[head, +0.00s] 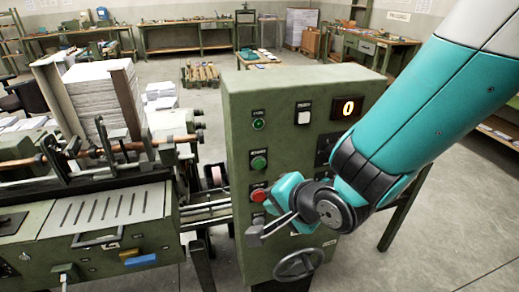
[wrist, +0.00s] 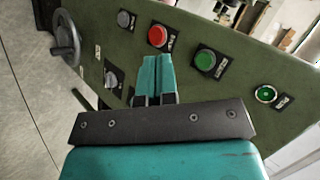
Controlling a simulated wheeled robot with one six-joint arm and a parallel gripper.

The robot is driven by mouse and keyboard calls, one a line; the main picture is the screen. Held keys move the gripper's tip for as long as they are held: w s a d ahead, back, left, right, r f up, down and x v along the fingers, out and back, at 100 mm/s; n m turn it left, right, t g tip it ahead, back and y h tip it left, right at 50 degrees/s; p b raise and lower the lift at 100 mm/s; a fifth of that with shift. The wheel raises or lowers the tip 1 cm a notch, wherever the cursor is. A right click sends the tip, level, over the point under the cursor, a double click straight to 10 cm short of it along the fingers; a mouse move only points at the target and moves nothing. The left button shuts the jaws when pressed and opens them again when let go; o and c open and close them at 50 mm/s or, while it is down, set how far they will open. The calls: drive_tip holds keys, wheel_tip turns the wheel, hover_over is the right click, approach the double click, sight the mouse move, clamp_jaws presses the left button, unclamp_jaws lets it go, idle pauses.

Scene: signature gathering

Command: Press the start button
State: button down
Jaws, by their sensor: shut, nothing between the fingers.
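The green control panel (head: 285,100) stands upright in front of me. On its left side a green push button (head: 259,163) sits above a red button (head: 259,195), with a small lit green lamp or button (head: 258,124) at the top. I cannot read the labels clearly. In the wrist view the panel is turned, with the green button (wrist: 205,60) right of the red button (wrist: 158,36) and the lit one (wrist: 266,94) farther right. My gripper (head: 280,190) is shut and empty near the red button; its teal fingertips (wrist: 154,62) appear just below that button. Contact cannot be told.
A handwheel (head: 299,264) juts from the panel's lower part. A lit display (head: 348,108) showing 0 is at the upper right, partly beside my arm. A machine with paper stacks (head: 105,100) stands left of the panel.

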sight(259, 164)
idle(0.3)
drive_tip(key=shift+w+a+p, duration=0.15)
drive_tip(key=shift+w+a, duration=0.25)
drive_tip(key=shift+w, duration=1)
drive_tip(key=shift+w+a+p, duration=0.2)
drive_tip(key=shift+w+a, duration=0.2)
drive_tip(key=shift+w, duration=1.05)
drive_tip(key=shift+w+a+p, duration=0.15)
drive_tip(key=shift+w+a, duration=0.25)
drive_tip(key=shift+w, duration=1)
drive_tip(key=shift+w, duration=0.15)
drive_tip(key=shift+w+a, duration=0.1)
drive_tip(key=shift+w, duration=0.15)
drive_tip(key=shift+w+a, duration=0.15)
drive_tip(key=shift+w, duration=0.3)
drive_tip(key=shift+s, duration=0.1)
drive_tip(key=shift+s+d+b, duration=0.25)
drive_tip(key=shift+s+b, duration=0.1)
drive_tip(key=shift+s, duration=0.4)
drive_tip(key=shift+s, duration=0.1)
